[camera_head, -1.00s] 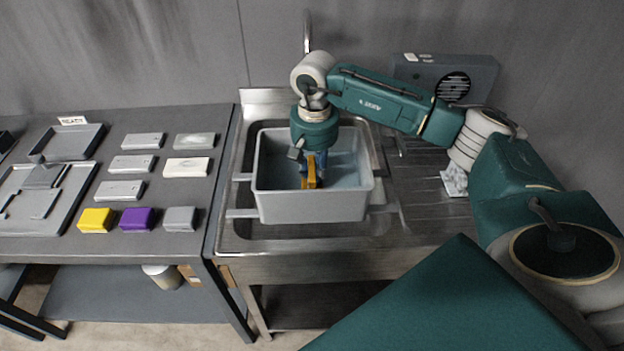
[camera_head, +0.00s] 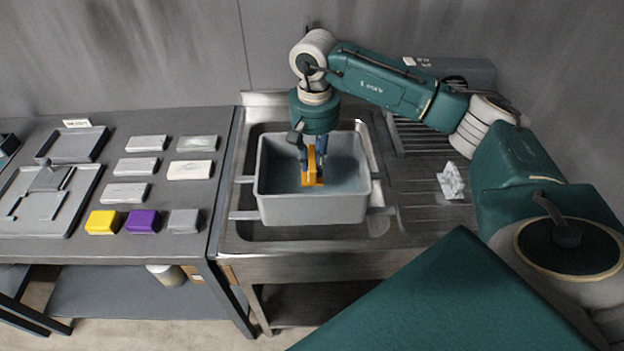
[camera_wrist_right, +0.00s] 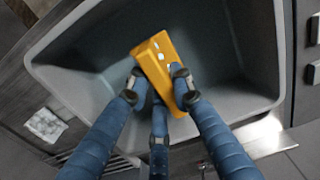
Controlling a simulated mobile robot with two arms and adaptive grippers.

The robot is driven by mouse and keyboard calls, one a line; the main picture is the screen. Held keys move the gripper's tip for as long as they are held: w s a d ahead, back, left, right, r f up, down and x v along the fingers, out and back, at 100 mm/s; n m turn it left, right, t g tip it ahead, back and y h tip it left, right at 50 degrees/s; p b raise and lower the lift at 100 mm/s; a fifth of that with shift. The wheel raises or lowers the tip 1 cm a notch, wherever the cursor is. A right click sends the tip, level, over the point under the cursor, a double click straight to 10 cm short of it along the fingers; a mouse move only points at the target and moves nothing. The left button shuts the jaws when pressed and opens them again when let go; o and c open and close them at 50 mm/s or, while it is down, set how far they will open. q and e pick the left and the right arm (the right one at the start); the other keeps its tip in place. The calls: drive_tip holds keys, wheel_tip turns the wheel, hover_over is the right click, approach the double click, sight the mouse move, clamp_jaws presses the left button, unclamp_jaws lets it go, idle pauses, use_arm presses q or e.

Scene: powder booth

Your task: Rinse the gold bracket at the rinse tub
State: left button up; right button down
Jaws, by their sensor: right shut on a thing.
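The gold bracket (camera_head: 312,168) is in my right gripper (camera_head: 312,160), inside the grey rinse tub (camera_head: 312,208). The gripper points down, and its blue fingers close on the bracket from both sides. In the right wrist view the bracket (camera_wrist_right: 160,68) lies tilted between the fingertips of the gripper (camera_wrist_right: 158,85), with pale spots on its face. The tub's wall (camera_wrist_right: 95,45) surrounds it there. Whether the bracket touches the tub floor I cannot tell. My left gripper is not in view.
The tub stands in a steel sink (camera_head: 395,232). A crumpled white cloth (camera_head: 450,181) lies on the ribbed drainboard at right. At left, a grey table (camera_head: 100,247) holds several grey blocks, a yellow block (camera_head: 102,222), a purple block (camera_head: 142,221) and a tray (camera_head: 72,145).

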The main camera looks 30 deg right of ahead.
sight(314, 156)
drive_tip(key=shift+r+p, duration=2.2)
drive_tip(key=shift+r, duration=2.2)
wheel_tip(314, 156, up, 4)
drive_tip(key=shift+p, duration=1.05)
